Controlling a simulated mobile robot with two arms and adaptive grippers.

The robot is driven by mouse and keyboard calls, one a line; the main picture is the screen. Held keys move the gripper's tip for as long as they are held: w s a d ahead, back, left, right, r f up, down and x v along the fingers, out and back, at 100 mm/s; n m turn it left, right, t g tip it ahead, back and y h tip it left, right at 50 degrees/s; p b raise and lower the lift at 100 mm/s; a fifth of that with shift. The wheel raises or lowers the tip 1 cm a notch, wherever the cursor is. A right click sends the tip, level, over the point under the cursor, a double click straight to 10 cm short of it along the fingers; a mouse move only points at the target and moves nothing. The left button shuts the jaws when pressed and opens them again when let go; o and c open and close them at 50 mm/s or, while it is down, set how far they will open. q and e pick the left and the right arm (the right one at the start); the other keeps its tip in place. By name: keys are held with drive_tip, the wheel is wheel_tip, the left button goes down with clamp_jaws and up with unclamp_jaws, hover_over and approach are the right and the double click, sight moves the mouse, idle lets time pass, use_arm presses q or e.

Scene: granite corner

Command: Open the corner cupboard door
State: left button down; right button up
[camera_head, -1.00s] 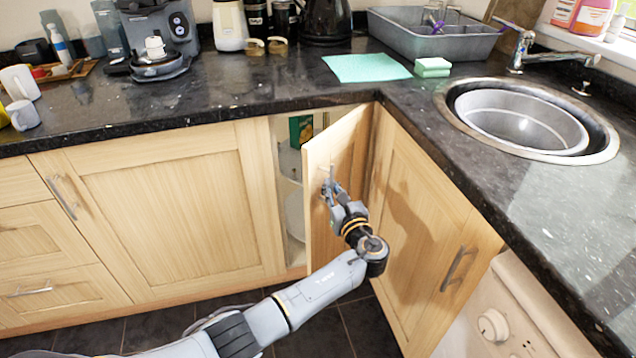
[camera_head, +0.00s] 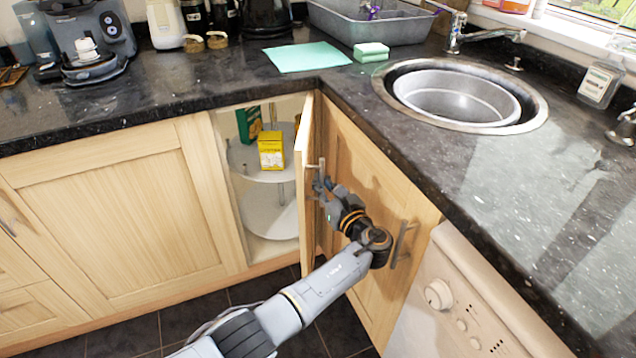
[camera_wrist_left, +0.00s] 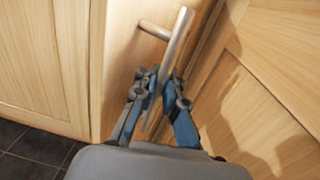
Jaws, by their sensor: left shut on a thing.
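The corner cupboard door (camera_head: 303,172) is a narrow light-wood panel, swung outward and seen nearly edge-on in the head view. Its metal bar handle (camera_head: 318,166) also shows in the left wrist view (camera_wrist_left: 176,42). My left gripper (camera_head: 322,186) is shut on the lower part of this handle; its blue-grey fingers (camera_wrist_left: 158,88) sit on both sides of the bar. The cupboard interior is open to view, with white round shelves (camera_head: 268,212), a yellow box (camera_head: 271,150) and a green box (camera_head: 249,124). My right gripper is out of view.
A second wood door (camera_head: 366,220) with its own handle (camera_head: 402,243) stands right beside the open door. The dark granite worktop (camera_head: 200,98) overhangs the cupboards. A white appliance (camera_head: 470,300) stands at the right. Dark floor tiles (camera_head: 190,322) are below.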

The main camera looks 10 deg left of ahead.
use_arm(q)
drive_tip(key=shift+s+d+f, duration=0.1)
drive_tip(key=shift+s+f, duration=0.05)
drive_tip(key=shift+f, duration=0.2)
drive_tip(key=c, duration=1.4)
unclamp_jaws()
drive_tip(key=shift+r, duration=0.2)
drive_tip(key=shift+r, duration=0.1)
